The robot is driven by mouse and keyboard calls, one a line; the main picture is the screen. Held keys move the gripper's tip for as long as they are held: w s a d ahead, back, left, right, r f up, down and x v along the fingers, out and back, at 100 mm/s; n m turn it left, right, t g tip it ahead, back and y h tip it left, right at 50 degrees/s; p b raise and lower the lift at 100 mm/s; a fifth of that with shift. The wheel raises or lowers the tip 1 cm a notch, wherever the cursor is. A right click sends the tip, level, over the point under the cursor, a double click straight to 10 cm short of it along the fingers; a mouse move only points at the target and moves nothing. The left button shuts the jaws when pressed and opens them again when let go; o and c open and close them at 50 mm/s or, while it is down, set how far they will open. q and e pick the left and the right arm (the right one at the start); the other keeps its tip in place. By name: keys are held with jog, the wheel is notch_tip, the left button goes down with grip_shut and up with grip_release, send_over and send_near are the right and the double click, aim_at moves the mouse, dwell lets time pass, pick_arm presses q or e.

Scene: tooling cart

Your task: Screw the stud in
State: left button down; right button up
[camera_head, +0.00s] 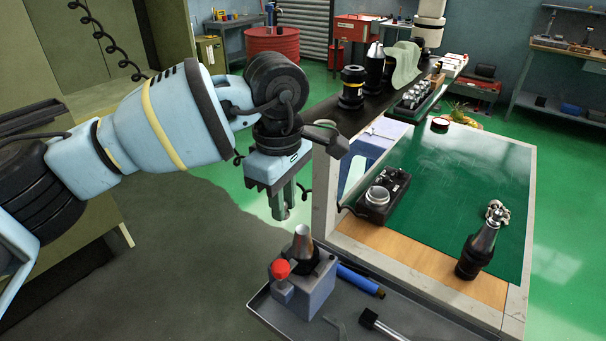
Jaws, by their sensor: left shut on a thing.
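My left gripper (283,207) points down above and slightly left of a tool holder (303,246) with a bare metal cone. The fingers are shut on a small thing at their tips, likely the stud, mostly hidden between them. The tool holder stands upright, cone up, in a grey-blue clamp block (315,290) with a red knob (281,268). The gripper tips appear apart from the cone. My right gripper is not in view.
The clamp block sits on a grey tray (420,318) with a blue-handled tool (360,280) and a black-headed tool (382,325).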

pick_arm(q)
jog(key=d+r+n, duration=0.1)
jog(key=d+r, duration=0.2)
jog(key=r, duration=0.2)
jog(key=shift+s+r+n, duration=0.3)
jog(key=shift+s+n, duration=0.1)
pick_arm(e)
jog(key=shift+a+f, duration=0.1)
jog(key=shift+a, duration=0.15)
pick_arm(q)
jog(key=shift+f, duration=0.2)
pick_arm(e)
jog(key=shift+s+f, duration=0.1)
pick_arm(q)
jog(key=shift+f+b, duration=0.6)
jog(key=shift+f, duration=0.35)
jog(key=shift+f+b, duration=0.4)
jog(key=shift+f, duration=1.5)
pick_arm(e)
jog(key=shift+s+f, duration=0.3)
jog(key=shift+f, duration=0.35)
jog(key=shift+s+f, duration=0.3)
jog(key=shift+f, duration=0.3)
pick_arm(q)
jog(key=shift+d+r, duration=0.1)
jog(key=shift+d, duration=0.05)
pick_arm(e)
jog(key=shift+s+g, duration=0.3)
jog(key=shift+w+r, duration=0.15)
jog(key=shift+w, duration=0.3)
